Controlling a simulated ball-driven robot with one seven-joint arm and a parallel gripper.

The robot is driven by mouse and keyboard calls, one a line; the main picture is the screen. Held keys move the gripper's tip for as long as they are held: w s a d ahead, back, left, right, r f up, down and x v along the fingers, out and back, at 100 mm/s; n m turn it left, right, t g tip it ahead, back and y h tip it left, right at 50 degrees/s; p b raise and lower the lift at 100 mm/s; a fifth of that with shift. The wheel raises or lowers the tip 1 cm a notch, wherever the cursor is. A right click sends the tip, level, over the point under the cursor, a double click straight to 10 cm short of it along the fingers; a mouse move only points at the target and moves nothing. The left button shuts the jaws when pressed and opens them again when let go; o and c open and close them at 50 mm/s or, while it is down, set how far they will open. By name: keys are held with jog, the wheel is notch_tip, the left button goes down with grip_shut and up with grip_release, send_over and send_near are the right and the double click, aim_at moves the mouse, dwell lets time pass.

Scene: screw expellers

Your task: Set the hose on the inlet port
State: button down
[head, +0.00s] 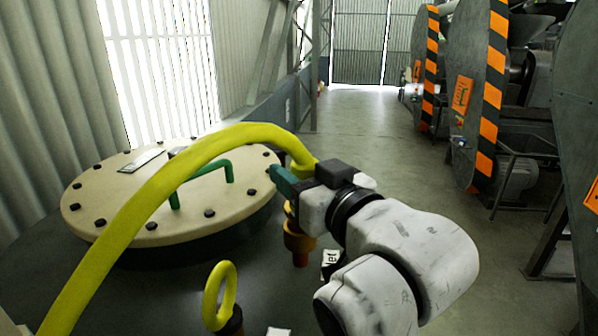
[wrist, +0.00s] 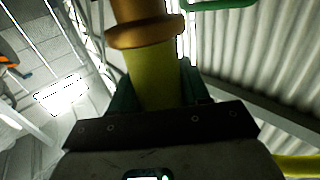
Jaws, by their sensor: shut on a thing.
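The yellow hose (head: 150,185) arches from the lower left over the round lid and down into my gripper (head: 283,180). My gripper's green fingers are shut on the hose near its end. In the wrist view the hose (wrist: 153,80) stands between the fingers (wrist: 155,92), with an orange-brown collared fitting (wrist: 146,32) beyond it. In the head view the orange-brown fitting (head: 298,241) shows below my gripper, beside a white label (head: 330,262) reading "let", partly hidden by my arm. I cannot tell whether the fitting is the hose's end, the port or both joined.
A beige bolted lid (head: 110,205) with a green handle (head: 205,175) lies left of my gripper. A small yellow loop (head: 219,290) stands on a dark fitting at the front. Machines with orange-black striped edges (head: 490,90) line the right; the aisle floor (head: 375,130) is clear.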

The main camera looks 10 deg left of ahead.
jog(key=shift+f+b, duration=0.75)
jog(key=shift+f, duration=0.45)
dwell(0.6)
jog(key=c, duration=0.8)
grip_release()
jog(key=p+v, duration=0.1)
jog(key=v, duration=1)
jog(key=shift+p, duration=0.3)
jog(key=shift+d, duration=0.1)
